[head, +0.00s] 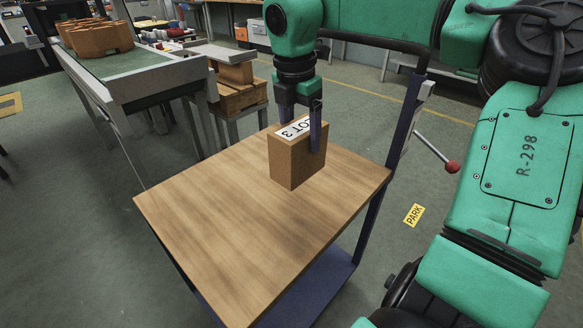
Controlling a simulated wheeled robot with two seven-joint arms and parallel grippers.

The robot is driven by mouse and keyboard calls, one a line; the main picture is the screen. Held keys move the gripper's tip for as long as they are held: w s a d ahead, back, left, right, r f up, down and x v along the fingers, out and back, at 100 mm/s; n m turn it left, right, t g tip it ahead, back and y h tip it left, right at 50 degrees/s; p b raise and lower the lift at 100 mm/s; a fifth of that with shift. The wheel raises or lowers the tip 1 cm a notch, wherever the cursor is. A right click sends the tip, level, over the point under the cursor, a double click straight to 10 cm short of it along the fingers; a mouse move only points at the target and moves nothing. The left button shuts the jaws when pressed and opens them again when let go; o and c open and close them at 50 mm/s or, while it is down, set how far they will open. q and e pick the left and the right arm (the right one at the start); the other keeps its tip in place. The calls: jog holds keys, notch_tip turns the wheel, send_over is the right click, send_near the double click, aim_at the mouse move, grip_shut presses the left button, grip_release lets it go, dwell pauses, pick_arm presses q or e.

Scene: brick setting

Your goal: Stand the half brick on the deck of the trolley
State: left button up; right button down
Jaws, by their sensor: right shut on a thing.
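The half brick (289,164) is an orange-brown block with a white label on top, partly covered, reading "OT 3". It is upright over the far right part of the wooden deck (225,225) of the trolley (318,285). I cannot tell whether its underside touches the deck or is just above it. My right gripper (301,120) comes down from above and is shut on the half brick. One finger shows on the brick's right side; the other is mostly hidden. My left gripper is not in view.
The deck is otherwise bare. The trolley's blue upright (404,125) and a lever with a red knob (452,167) stand at its right. A bench (150,80) with curved brown pieces (100,38) is at the far left. A yellow PARK sign (414,215) lies on the floor.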

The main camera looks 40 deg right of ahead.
aim_at(297, 176)
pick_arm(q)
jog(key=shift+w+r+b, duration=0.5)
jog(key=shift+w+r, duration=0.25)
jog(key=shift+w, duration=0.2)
pick_arm(e)
jog(key=f, duration=0.7)
jog(key=a+f, duration=0.1)
jog(key=f, duration=0.2)
jog(key=shift+s+f, duration=0.1)
jog(key=shift+f, duration=0.1)
jog(key=shift+f, duration=0.1)
grip_release()
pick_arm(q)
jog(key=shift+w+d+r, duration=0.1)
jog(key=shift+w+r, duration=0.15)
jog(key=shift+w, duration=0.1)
pick_arm(e)
jog(key=shift+s, duration=0.1)
